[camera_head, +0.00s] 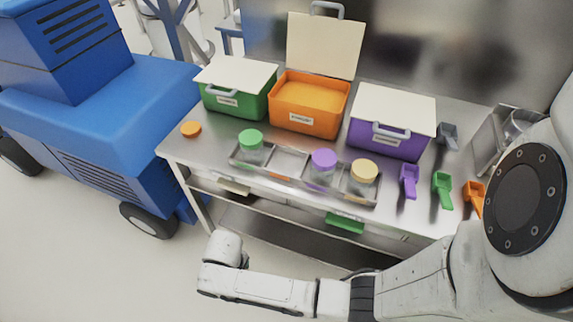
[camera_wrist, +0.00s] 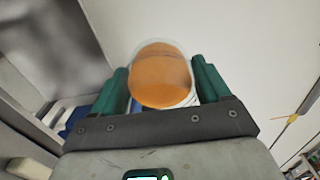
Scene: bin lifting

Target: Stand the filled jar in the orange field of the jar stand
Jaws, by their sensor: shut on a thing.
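My gripper (camera_wrist: 165,88) shows in the wrist view, its green fingers shut on a clear jar (camera_wrist: 160,80) with orange contents between them. The head view does not show the gripper or this jar. The jar stand (camera_head: 300,182) is a metal tray along the bench's front edge. Its second field from the left (camera_head: 289,160), with an orange mark at its front, is empty. The other fields hold a green-lidded jar (camera_head: 250,145), a purple-lidded jar (camera_head: 323,167) and a yellow-lidded jar (camera_head: 363,177). An orange lid (camera_head: 190,129) lies on the bench, left of the stand.
Behind the stand are a closed green bin (camera_head: 224,104), an open orange bin (camera_head: 303,122) with raised lid, and a closed purple bin (camera_head: 385,143). Purple (camera_head: 409,180), green (camera_head: 442,190) and orange (camera_head: 473,197) scoops lie at right. A blue vehicle (camera_head: 100,110) stands left.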

